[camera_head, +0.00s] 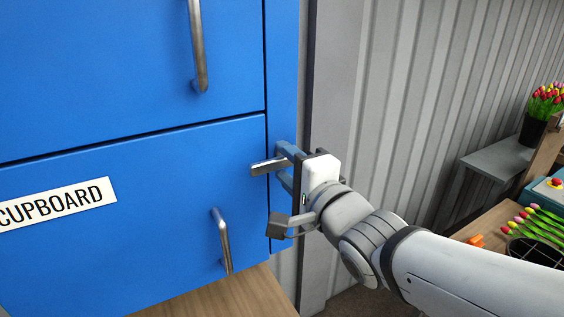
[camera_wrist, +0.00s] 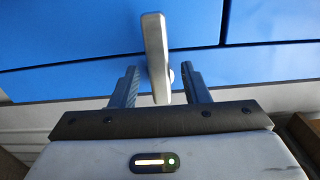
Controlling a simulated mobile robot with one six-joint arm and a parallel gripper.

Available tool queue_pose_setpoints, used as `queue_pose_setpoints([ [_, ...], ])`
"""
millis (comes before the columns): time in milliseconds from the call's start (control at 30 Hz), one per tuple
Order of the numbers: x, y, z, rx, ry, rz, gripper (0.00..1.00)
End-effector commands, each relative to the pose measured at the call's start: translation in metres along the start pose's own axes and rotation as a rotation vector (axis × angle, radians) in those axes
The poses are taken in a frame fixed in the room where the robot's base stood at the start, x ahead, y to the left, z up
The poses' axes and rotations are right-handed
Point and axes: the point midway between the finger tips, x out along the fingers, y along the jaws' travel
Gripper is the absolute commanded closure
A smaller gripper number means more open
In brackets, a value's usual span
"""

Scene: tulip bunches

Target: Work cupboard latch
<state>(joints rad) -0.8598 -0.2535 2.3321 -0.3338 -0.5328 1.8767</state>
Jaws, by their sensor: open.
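The cupboard (camera_head: 150,245) is a blue panel with a white label reading "CUPBOARD"; it looks closed, with a thin dark seam around it. Its latch (camera_head: 268,165) is a short silver lever at the right edge, lying nearly level and pointing left in the head view. In the wrist view the latch (camera_wrist: 156,50) stands nearly upright from its pivot. My gripper (camera_head: 283,166) is open at the latch, and in the wrist view its two fingers (camera_wrist: 160,72) lie on either side of the lever's lower part. Gaps show on both sides; contact is not clear.
A silver bar handle (camera_head: 221,242) is on the cupboard panel, below left of my gripper. Another handle (camera_head: 198,50) is on the blue panel above. A grey corrugated wall (camera_head: 400,110) stands behind my arm. Tulips (camera_head: 545,105) in a dark pot are at far right.

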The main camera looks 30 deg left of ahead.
Motion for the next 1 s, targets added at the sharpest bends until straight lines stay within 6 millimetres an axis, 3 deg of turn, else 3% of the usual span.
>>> queue_pose_setpoints([
  [200, -0.034, 0.001, -0.001, -0.001, 0.003, -0.003, 0.58],
  [400, -0.054, 0.000, -0.001, 0.000, 0.002, -0.001, 0.58],
  [1000, -0.059, 0.001, -0.001, 0.000, 0.001, 0.000, 0.58],
])
